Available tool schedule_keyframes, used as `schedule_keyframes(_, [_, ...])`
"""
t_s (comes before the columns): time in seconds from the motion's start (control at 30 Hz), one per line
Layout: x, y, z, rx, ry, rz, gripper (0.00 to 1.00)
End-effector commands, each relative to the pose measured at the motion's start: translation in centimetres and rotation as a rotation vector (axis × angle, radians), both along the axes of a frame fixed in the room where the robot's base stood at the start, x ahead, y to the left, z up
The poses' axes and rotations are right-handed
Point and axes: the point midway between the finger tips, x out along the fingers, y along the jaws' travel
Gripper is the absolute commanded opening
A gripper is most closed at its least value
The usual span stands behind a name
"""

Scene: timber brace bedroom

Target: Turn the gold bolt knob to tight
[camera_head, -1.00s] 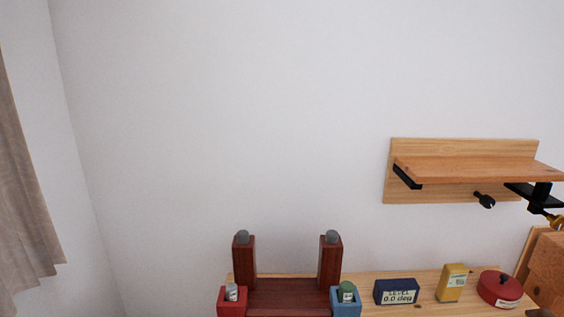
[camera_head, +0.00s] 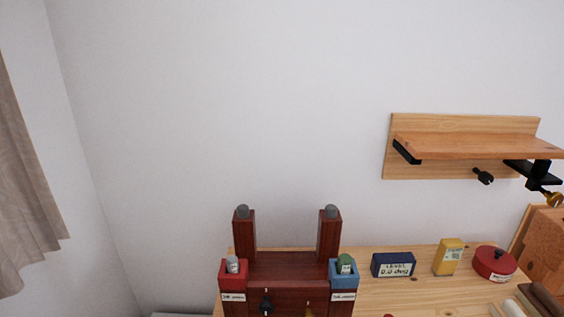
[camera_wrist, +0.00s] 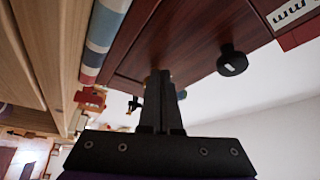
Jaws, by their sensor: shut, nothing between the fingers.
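A gold knob (camera_head: 309,311) shows at the bottom edge of the head view, low on the front of a dark red wooden frame (camera_head: 290,270); it is mostly cut off. A black knob (camera_head: 266,302) sits left of it. A second gold-coloured knob (camera_head: 551,198) is at the right, on a black bracket under the wall shelf. In the wrist view my gripper (camera_wrist: 160,75) is shut and empty, its fingertips near the dark red wood. A round black knob (camera_wrist: 232,60) is to their right, apart from them. I cannot make out the gold knob there; the fingers may hide it.
A red box (camera_head: 233,276) and a blue box (camera_head: 344,276) flank the frame. A level (camera_head: 393,265), a yellow box (camera_head: 448,257) and a red round tin (camera_head: 494,264) stand on the wooden bench to the right. The wall shelf (camera_head: 470,146) juts out above.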

Motion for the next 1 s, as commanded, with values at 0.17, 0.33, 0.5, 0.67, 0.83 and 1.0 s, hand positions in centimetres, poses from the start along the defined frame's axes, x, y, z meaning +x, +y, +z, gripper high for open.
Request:
schedule_keyframes(0.17, [-1.6, 0.2, -0.1, 0.0, 0.003, 0.003, 0.0])
schedule_keyframes(0.33, [-3.7, 0.2, -0.1, 0.001, 0.003, 0.004, 0.0])
schedule_keyframes(0.5, [-5.4, 0.2, -0.1, 0.001, 0.004, 0.003, 0.0])
schedule_keyframes(0.67, [-6.0, 0.1, -0.1, 0.001, 0.002, 0.003, 0.0])
schedule_keyframes(0.83, [-6.0, 0.1, -0.1, 0.001, 0.002, 0.003, 0.0])
schedule_keyframes(1.0, [-5.4, -0.4, 1.0, 0.055, -0.038, -0.04, 0.0])
